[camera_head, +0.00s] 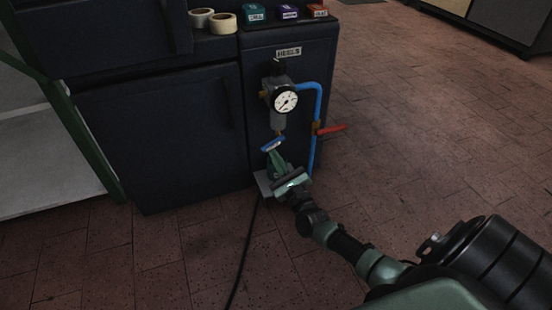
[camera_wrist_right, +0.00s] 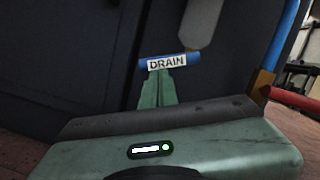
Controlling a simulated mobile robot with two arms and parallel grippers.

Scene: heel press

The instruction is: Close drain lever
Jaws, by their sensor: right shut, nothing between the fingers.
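The drain lever (camera_head: 272,144) is a small blue handle below the pressure gauge unit on the front of the dark cabinet. In the right wrist view the lever (camera_wrist_right: 168,62) carries a white DRAIN label and lies nearly level, slightly tilted. My right gripper (camera_head: 274,154) is shut and empty, its fingertips right at the lever. In the right wrist view the green fingers (camera_wrist_right: 160,74) are together just under the label; I cannot tell for sure whether they touch it. My left gripper is not in view.
A round gauge (camera_head: 285,101) sits above the lever. A blue pipe (camera_head: 318,100) with a red lever (camera_head: 331,129) runs to its right. A black cable (camera_head: 244,255) crosses the floor. Tape rolls (camera_head: 222,23) lie on the ledge. Floor to the right is clear.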

